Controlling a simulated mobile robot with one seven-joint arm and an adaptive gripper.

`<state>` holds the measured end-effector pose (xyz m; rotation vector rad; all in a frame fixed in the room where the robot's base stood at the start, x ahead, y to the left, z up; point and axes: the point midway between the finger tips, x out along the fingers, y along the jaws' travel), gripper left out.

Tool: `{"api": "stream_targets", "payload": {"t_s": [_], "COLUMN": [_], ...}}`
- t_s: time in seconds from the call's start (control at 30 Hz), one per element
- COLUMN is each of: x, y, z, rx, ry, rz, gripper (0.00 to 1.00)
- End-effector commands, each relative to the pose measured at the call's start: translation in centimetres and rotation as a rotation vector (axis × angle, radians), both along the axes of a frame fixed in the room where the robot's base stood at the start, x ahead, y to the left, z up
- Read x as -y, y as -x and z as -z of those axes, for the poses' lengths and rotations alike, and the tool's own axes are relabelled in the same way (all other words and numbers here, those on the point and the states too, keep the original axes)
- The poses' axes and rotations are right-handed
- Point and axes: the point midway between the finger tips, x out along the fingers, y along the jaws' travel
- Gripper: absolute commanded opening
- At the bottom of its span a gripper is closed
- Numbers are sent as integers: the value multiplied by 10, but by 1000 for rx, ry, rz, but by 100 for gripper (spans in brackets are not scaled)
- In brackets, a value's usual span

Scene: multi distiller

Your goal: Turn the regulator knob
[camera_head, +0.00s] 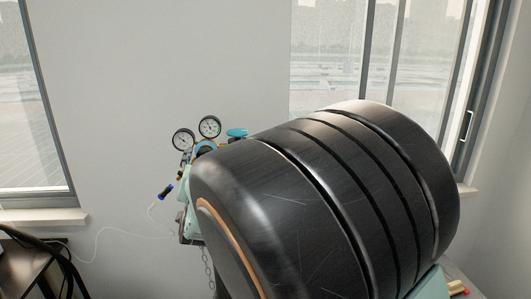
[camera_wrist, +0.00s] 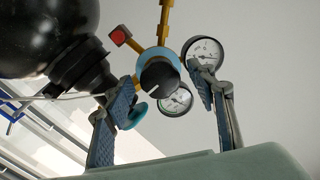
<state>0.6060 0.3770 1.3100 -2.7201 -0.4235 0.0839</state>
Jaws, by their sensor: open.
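In the wrist view, the regulator's round black knob (camera_wrist: 159,77) sits in front of a blue regulator body (camera_wrist: 150,56) with yellow pipes. My gripper (camera_wrist: 161,84) is open, with one finger on each side of the knob in the picture. Its contact with the knob, and its depth from it, cannot be told. One round gauge (camera_wrist: 204,51) is close by the right fingertip; another gauge (camera_wrist: 176,101) shows between the fingers. In the head view, both gauges (camera_head: 183,139) (camera_head: 209,127) stand against the wall; the black knob and my fingers cannot be made out there.
A teal disc-like handle (camera_head: 237,132) is right of the gauges. A black rounded tank (camera_wrist: 45,30) fills the upper left of the wrist view. A large black banded shape close to the head camera blocks much of its right side. A chain (camera_head: 207,268) hangs below the regulator.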

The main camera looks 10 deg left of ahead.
Motion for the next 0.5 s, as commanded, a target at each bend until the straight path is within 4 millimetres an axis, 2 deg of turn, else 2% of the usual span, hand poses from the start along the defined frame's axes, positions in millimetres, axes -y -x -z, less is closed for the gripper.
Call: {"api": "stream_targets", "payload": {"t_s": [0.2,0.5], "x": [-4,-4], "y": [-13,-14], "z": [0,0], "rx": [-1,-1], "ry": [1,0], "rz": [1,0], "gripper": [52,50]}}
